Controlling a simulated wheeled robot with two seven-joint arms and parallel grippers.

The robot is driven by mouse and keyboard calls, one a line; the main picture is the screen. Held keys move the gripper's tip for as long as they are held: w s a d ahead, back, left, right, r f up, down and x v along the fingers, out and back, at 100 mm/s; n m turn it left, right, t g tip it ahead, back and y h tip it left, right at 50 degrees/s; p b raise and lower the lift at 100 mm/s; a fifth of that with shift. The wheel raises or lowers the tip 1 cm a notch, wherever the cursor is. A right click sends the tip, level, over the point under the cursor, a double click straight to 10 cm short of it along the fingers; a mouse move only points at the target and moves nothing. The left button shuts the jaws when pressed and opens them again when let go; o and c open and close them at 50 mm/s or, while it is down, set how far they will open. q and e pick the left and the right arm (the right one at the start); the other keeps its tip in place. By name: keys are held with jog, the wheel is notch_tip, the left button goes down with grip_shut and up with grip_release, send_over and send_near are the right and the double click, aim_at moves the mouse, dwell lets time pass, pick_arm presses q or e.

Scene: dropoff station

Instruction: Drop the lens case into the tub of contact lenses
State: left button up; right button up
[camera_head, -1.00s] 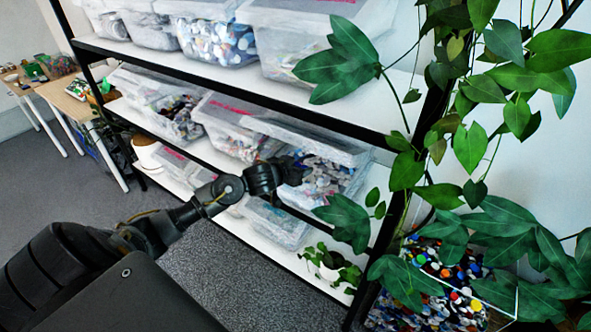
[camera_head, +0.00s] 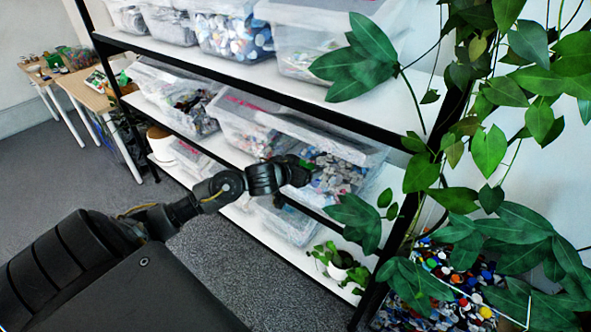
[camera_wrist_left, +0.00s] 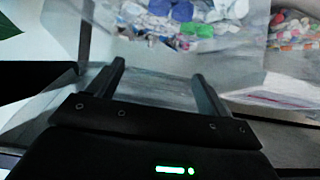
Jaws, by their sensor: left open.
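My left gripper (camera_head: 298,172) is in front of the middle shelf, at the open front of a clear tub (camera_head: 372,160) filled with small mixed-coloured pieces. In the left wrist view my left gripper (camera_wrist_left: 160,80) has its two fingers spread apart. Only a pale, blurred surface shows between them, and I see nothing gripped. Beyond the fingertips is a clear tub with white, blue and green pieces (camera_wrist_left: 185,15). I cannot tell which tub holds contact lenses, and I cannot make out a lens case. My right gripper is not in view.
More filled clear tubs stand on the shelves (camera_head: 350,108). A black shelf post (camera_head: 450,105) and a leafy plant (camera_head: 490,150) are at right. A small potted plant (camera_head: 338,265) sits on the bottom shelf. Grey floor (camera_head: 205,265) is open at left; wooden tables (camera_head: 88,88) stand behind.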

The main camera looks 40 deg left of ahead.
pick_arm(q)
jog(key=v, duration=0.6)
jog(key=shift+s, duration=0.3)
jog(key=shift+r, duration=0.15)
dwell(0.4)
